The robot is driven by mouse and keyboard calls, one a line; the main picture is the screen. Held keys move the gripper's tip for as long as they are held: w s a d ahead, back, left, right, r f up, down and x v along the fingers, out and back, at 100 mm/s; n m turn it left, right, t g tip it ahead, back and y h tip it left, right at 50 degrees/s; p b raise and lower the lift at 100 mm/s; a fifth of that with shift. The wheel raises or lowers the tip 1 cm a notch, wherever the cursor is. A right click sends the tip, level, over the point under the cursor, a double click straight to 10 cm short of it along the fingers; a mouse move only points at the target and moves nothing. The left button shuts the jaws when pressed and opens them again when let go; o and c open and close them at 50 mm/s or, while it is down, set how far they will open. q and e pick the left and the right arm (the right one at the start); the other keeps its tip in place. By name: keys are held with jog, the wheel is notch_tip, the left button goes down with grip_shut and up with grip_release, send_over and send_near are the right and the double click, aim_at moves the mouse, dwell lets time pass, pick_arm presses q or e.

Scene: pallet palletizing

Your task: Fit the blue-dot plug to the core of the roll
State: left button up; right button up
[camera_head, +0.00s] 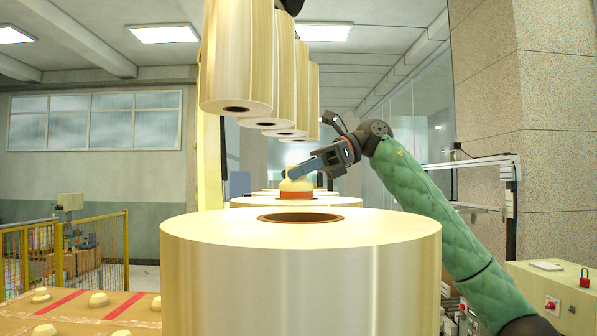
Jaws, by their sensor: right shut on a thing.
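A large cream roll (300,275) stands upright in front of me, with its brown-rimmed core opening (300,217) in the top face. My right gripper (289,172) comes in from the right and is shut on a cream plug (297,185). The plug shows above and behind the core opening, apart from it. An orange-red band shows just below the plug; I cannot tell if it belongs to it. No blue dot can be made out on the plug. My left gripper is not in view.
Several cream rolls (237,60) hang in a row above. More rolls (335,201) stand behind the front one. Several cream plugs (97,299) sit on a brown, red-striped surface (75,311) at the lower left. A control box (560,290) and a stone pillar (550,130) are at the right.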

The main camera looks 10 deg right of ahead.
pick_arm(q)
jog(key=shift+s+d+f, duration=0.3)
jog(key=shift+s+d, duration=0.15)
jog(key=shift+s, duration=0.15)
pick_arm(e)
jog(key=shift+f, duration=0.2)
jog(key=shift+c, duration=0.4)
jog(key=o, duration=1.1)
jog(key=shift+d+b, duration=0.45)
jog(key=b+v, duration=0.2)
jog(key=v, duration=0.4)
jog(key=shift+a+r, duration=0.1)
pick_arm(q)
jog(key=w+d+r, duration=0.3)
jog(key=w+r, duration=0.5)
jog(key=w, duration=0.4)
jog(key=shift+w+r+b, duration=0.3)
jog(key=shift+b, duration=0.05)
pick_arm(e)
jog(key=shift+w+d+r, duration=0.1)
jog(key=shift+d+r, duration=0.2)
jog(key=shift+d, duration=0.2)
